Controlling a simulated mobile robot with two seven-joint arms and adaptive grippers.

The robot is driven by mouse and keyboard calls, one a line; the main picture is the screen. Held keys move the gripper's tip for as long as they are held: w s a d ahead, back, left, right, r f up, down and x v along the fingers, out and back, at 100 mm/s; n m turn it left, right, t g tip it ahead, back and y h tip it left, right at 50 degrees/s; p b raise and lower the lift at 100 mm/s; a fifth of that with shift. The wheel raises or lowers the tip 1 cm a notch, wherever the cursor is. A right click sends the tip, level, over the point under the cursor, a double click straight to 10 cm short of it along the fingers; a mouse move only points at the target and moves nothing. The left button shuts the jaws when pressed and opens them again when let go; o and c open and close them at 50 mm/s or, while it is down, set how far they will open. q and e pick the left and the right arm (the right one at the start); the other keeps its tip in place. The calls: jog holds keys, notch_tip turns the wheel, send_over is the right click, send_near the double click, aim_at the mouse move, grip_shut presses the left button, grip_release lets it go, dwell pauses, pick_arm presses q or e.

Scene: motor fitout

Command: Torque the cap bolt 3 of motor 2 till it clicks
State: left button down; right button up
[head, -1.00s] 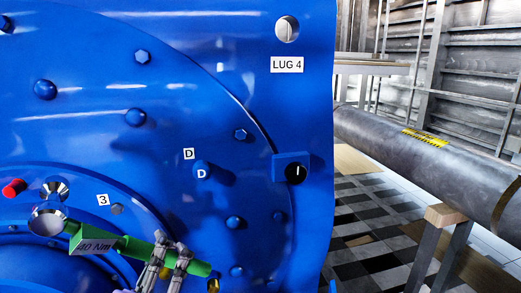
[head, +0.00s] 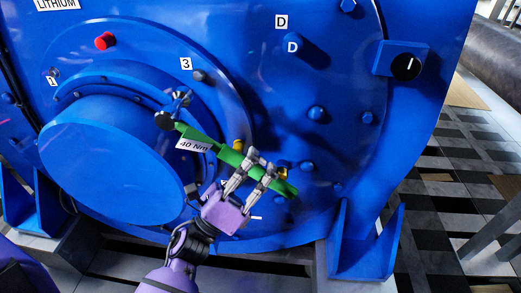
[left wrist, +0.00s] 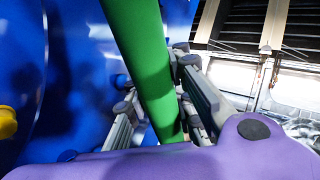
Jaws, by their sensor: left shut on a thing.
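A small dark bolt (head: 200,76) sits beside the label 3 (head: 186,63) on the blue motor (head: 320,190). My left gripper (head: 262,168) is shut on the green handle of a torque wrench (head: 229,155) marked 40 Nm. The wrench slants up and left from the gripper. Its metal head (head: 172,112) shows just below and left of the bolt in the picture; I cannot tell how far it stands off the motor face. In the left wrist view the green handle (left wrist: 143,50) passes between the fingers. My right gripper is out of view.
The motor's large round hub (head: 110,155) bulges out left of the wrench. A red knob (head: 105,41), a yellow fitting (head: 238,146), a blue knob by label D (head: 292,46) and a black dial (head: 406,67) stick out. Open checkered floor (head: 440,200) lies to the right.

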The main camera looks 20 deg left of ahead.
pick_arm(q)
jog(key=shift+r, duration=0.1)
jog(key=w+a+b, duration=0.1)
jog(key=w+b, duration=0.1)
jog(key=w, duration=0.5)
jog(key=shift+w+a, duration=0.2)
jog(key=shift+a, duration=0.15)
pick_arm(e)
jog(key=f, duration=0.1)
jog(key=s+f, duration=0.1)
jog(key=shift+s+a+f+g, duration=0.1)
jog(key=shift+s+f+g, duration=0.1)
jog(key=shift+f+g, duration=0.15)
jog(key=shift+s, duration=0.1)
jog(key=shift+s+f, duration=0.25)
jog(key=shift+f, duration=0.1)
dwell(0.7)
pick_arm(q)
jog(key=shift+w+a+b, duration=0.25)
jog(key=shift+w+b, duration=0.25)
jog(key=shift+w, duration=0.6)
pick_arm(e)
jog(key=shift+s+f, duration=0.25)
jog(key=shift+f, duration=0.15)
pick_arm(q)
jog(key=shift+a+f, duration=0.15)
jog(key=shift+f, duration=0.05)
